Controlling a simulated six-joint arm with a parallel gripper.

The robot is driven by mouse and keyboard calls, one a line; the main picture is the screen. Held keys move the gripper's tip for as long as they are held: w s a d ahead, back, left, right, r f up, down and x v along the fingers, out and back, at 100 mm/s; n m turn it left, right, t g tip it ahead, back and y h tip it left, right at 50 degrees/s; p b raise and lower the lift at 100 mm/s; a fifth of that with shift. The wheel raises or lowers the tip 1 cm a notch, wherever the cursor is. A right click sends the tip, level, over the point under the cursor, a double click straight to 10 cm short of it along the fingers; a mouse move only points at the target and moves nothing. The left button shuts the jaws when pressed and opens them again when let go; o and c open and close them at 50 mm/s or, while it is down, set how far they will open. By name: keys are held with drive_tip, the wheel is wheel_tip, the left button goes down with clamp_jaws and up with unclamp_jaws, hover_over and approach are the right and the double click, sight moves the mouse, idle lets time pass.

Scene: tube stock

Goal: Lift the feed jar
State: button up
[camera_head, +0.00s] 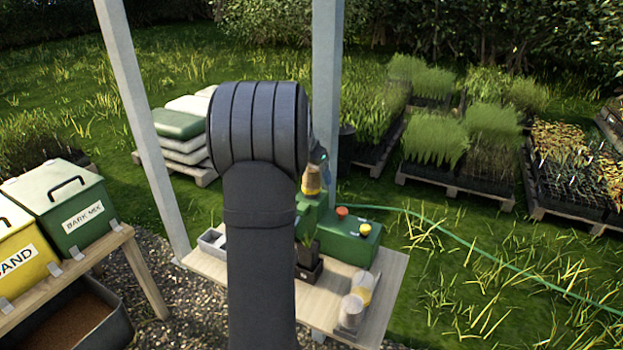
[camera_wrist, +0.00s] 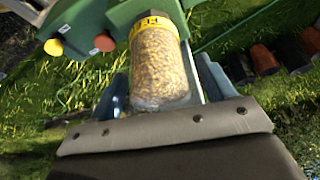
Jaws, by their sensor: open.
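The feed jar (camera_head: 312,178) is a clear jar of tan pellets with a yellow collar. In the head view it stands with the yellow end down on the green machine (camera_head: 352,243). In the wrist view the jar (camera_wrist: 158,65) fills the middle, its yellow collar against the green body. My gripper (camera_wrist: 163,90) is open, with one blue-grey finger on each side of the jar. I cannot tell whether either finger touches it. In the head view my arm hides most of the gripper, and only a small part shows beside the jar's top.
The machine has a red knob (camera_head: 342,211) and a yellow knob (camera_head: 364,228). A dark plant pot (camera_head: 307,254) and a clear container (camera_head: 351,312) stand on the wooden bench (camera_head: 388,275). A pale post (camera_head: 326,100) rises close behind the jar. Green and yellow bins are at left.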

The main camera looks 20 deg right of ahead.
drive_tip(key=c, duration=1.1)
drive_tip(key=shift+c, duration=0.2)
